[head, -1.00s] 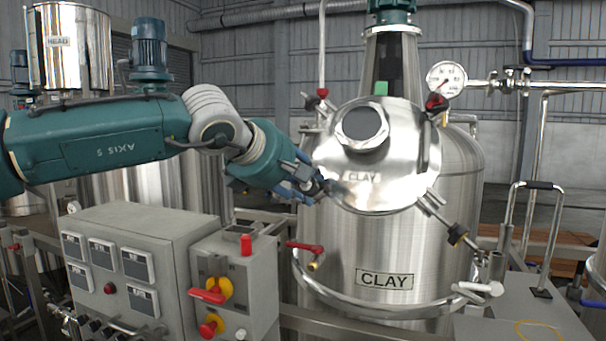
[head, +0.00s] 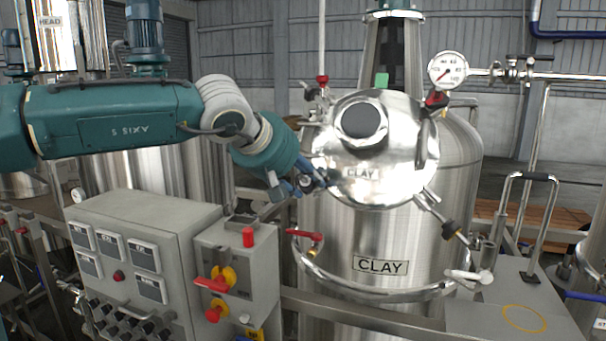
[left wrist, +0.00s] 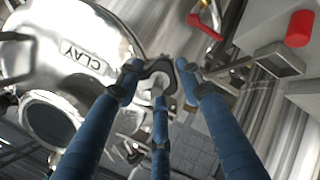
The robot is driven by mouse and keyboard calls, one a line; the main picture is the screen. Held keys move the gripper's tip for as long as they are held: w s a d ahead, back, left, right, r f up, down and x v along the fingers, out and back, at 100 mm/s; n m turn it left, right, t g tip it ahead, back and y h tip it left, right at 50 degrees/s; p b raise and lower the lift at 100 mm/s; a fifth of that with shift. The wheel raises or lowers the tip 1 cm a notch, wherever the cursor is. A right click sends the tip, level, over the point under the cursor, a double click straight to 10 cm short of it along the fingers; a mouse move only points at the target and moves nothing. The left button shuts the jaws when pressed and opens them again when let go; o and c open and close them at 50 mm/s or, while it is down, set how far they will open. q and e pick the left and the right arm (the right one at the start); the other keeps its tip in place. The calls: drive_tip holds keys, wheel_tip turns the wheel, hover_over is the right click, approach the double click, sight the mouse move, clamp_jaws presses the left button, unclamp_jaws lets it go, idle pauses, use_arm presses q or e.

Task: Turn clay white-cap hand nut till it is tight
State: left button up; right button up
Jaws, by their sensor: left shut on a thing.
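The clay tank (head: 395,235) has a round steel lid (head: 385,175) marked CLAY, which also shows in the left wrist view (left wrist: 105,40). My left gripper (head: 316,182) is at the lid's left edge. In the left wrist view its blue fingers (left wrist: 158,84) are closed around a pale, whitish hand nut (left wrist: 157,83) beside the lid rim. The fingers hide much of the nut, and its tightness cannot be told. In the head view the nut is hidden by the fingers. My right gripper is not in view.
A red-handled valve (head: 305,236) and a grey control box (head: 238,280) are below my gripper.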

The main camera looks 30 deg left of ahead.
use_arm(q)
drive_tip(key=shift+f, duration=0.15)
idle(0.3)
drive_tip(key=o, duration=1.1)
drive_tip(key=shift+o, duration=0.2)
drive_tip(key=v, duration=1.2)
drive_tip(key=shift+w, duration=0.1)
